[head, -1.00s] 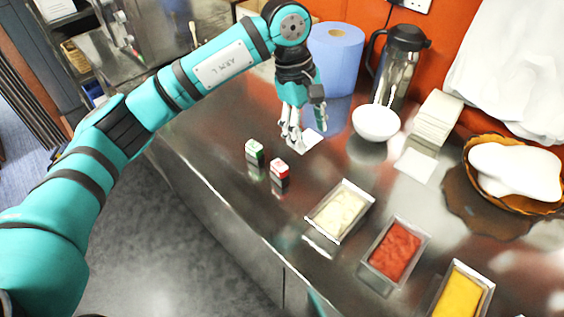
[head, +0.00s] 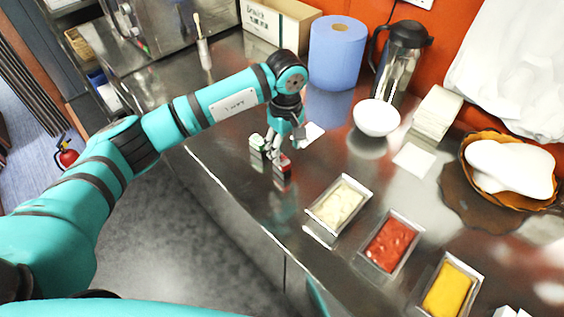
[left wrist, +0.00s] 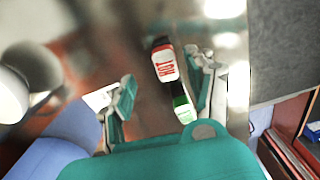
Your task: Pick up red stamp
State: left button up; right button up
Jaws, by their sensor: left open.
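The red stamp (head: 284,164), a small block with a red and white top and dark lower part, stands on the steel counter (head: 235,190). Its white face with red "HOT" lettering shows in the left wrist view (left wrist: 164,66). The green stamp (head: 257,142) stands just left of it and shows nearer my wrist (left wrist: 183,107) in the left wrist view. My left gripper (head: 275,150) is open and points down above the stamps. In the left wrist view its fingers (left wrist: 162,78) lie either side of the red stamp, apparently without touching it. My right gripper is out of view.
Metal trays of white (head: 340,205), red (head: 390,243) and yellow (head: 451,290) food line the counter's right front. A white bowl (head: 376,118), blue paper roll (head: 337,52) and dark flask (head: 402,58) stand behind. The counter left of the stamps is clear.

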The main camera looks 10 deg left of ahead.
aim_at(282, 166)
pick_arm(q)
jog(key=shift+s+a+f+p, duration=0.1)
jog(key=shift+f+p, duration=0.2)
jog(key=f, duration=0.1)
jog(key=f+p, duration=0.2)
jog(key=shift+s+a+f, duration=0.1)
jog(key=shift+a+f, duration=0.2)
jog(key=shift+f, duration=0.5)
grip_shut()
